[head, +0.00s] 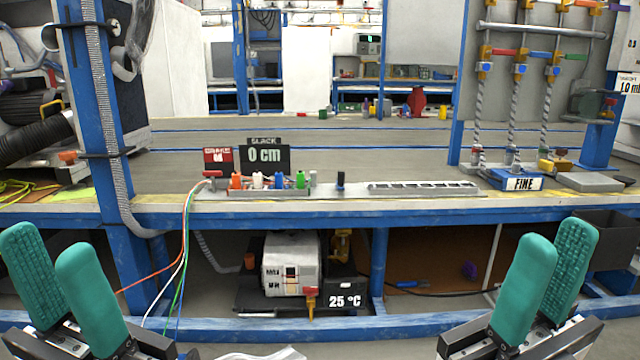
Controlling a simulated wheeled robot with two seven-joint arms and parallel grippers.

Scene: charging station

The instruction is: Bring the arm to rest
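My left gripper (62,283) is at the lower left, with two teal padded fingers spread apart and nothing between them. My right gripper (547,278) is at the lower right, with its two teal fingers also apart and empty. Both are in front of the workbench (400,211) and touch nothing that I can see. The arms behind the grippers are mostly outside the picture.
A white machine (291,264) sits below. Blue posts (100,110) flank the bench.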

